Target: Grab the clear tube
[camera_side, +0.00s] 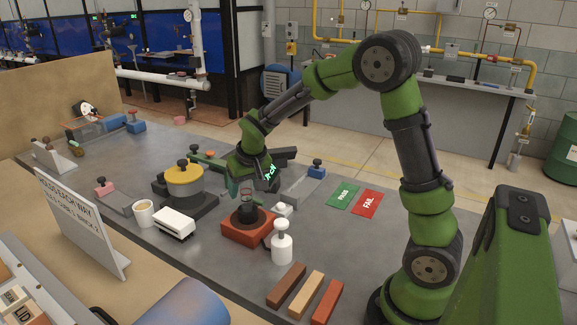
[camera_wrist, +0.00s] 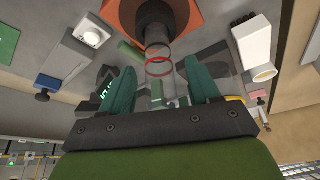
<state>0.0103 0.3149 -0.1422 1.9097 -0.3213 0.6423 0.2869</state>
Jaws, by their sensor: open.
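The clear tube (camera_side: 247,193) stands upright on a dark round holder on an orange-red base (camera_side: 243,232) in the side view. In the wrist view the clear tube (camera_wrist: 158,58) shows a red ring at its rim, with the dark holder beyond. My gripper (camera_side: 250,186) is open at the tube's upper part. In the wrist view my gripper (camera_wrist: 160,68) has its two teal fingers apart, one on each side of the tube's line. I see no clear contact; how deep the tube sits between the fingers is hard to tell.
A white bottle (camera_side: 281,243) and a small white block (camera_side: 283,209) stand close to the base. Three bars (camera_side: 304,286) lie in front. Green and red mats (camera_side: 368,204) lie right.

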